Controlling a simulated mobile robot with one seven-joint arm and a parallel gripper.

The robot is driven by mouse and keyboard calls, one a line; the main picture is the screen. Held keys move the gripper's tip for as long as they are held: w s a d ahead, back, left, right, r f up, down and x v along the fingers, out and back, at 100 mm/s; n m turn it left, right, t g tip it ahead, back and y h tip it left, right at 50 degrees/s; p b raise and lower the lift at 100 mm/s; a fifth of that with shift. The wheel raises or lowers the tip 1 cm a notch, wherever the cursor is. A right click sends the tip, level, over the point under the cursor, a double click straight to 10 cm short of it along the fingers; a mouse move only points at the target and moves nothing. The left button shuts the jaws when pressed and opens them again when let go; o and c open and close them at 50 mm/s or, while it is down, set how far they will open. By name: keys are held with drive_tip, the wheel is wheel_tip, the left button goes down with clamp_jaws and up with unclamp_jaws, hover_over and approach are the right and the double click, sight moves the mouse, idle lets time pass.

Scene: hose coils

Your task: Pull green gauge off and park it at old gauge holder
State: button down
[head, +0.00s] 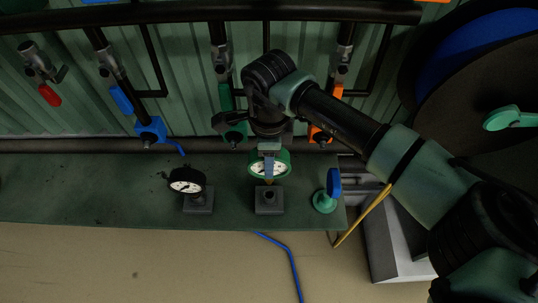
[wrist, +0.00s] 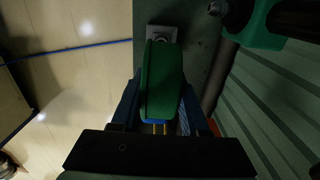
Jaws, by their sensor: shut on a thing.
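The green gauge (head: 269,164) has a white dial facing the head camera and a short brass stem below it. My gripper (head: 268,158) is shut on it from above; in the wrist view the green gauge body (wrist: 162,80) sits between my two fingers. A grey block holder (head: 269,207) with a dark round post stands on the bench just below the gauge, and its plate shows in the wrist view (wrist: 154,33). I cannot tell whether the stem touches it. A black gauge (head: 187,180) leans at a second grey block holder (head: 198,206) to the left.
A green fitting with a blue handle (head: 334,182) stands right of the holder on the dark green bench (head: 110,190). Pipes with blue, green and orange valves run behind. A large hose reel (head: 460,80) is at the right. The bench's left part is clear.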

sight(269, 180)
drive_tip(key=shift+f+b, duration=2.5)
drive_tip(key=shift+f, duration=0.6)
drive_tip(key=shift+f+b, duration=1.45)
drive_tip(key=shift+f, duration=0.45)
drive_tip(key=shift+c, duration=1.6)
unclamp_jaws()
drive_tip(key=shift+r, duration=0.2)
drive_tip(key=shift+r+p, duration=1.7)
drive_tip(key=shift+r, duration=0.45)
drive_tip(key=shift+r, duration=0.1)
